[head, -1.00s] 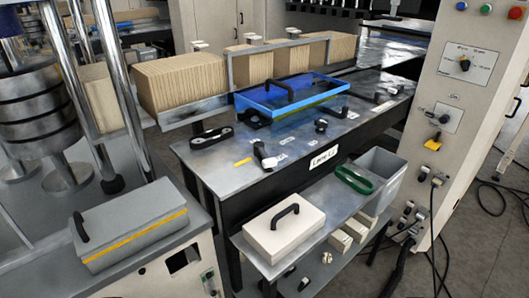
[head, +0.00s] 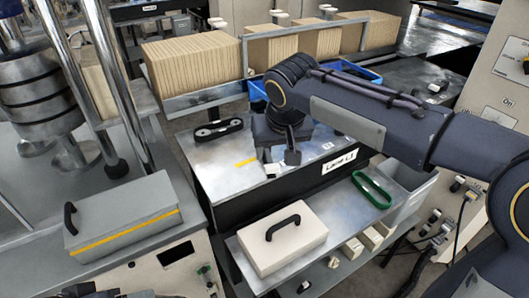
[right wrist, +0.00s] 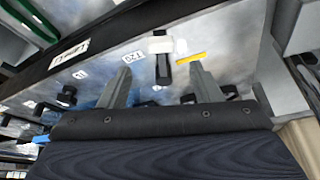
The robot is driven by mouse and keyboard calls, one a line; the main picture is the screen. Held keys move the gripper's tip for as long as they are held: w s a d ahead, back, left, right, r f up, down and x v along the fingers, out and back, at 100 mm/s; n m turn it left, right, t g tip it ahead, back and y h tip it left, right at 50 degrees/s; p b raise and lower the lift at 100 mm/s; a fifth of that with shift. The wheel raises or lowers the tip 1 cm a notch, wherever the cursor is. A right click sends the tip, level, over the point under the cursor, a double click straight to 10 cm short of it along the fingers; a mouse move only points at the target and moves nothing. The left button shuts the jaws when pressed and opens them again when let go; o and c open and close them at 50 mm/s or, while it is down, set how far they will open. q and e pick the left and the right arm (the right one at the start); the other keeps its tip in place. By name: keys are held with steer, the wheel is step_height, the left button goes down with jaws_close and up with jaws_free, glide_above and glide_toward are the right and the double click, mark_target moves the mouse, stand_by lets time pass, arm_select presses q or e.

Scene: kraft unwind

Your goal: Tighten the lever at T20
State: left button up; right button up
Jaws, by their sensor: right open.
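The right wrist view shows a black lever (right wrist: 162,68) with a pale end piece (right wrist: 160,44) on the grey metal table top. A white label reading T20 (right wrist: 132,57), upside down here, lies beside it. My right gripper (right wrist: 163,82) is open above the table, one finger on each side of the lever's black part, and does not visibly grip it. In the head view, my right gripper (head: 281,160) reaches down over the table's front part and hides most of this lever; its pale end (head: 272,169) shows.
A yellow strip (head: 246,162) and a black two-knob piece (head: 218,130) lie left of the gripper. My arm partly covers a blue tray (head: 257,92). A white handled box (head: 283,238) and a green loop (head: 372,190) sit on the lower shelf. More black levers (right wrist: 66,95) stand nearby.

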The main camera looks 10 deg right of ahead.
mark_target(272, 166)
steer(key=x, duration=0.7)
steer(key=shift+w+a+f+p, duration=0.1)
steer(key=shift+w+f+p, duration=0.05)
steer(key=shift+f+p, duration=0.15)
steer(key=shift+c, duration=0.5)
jaws_close()
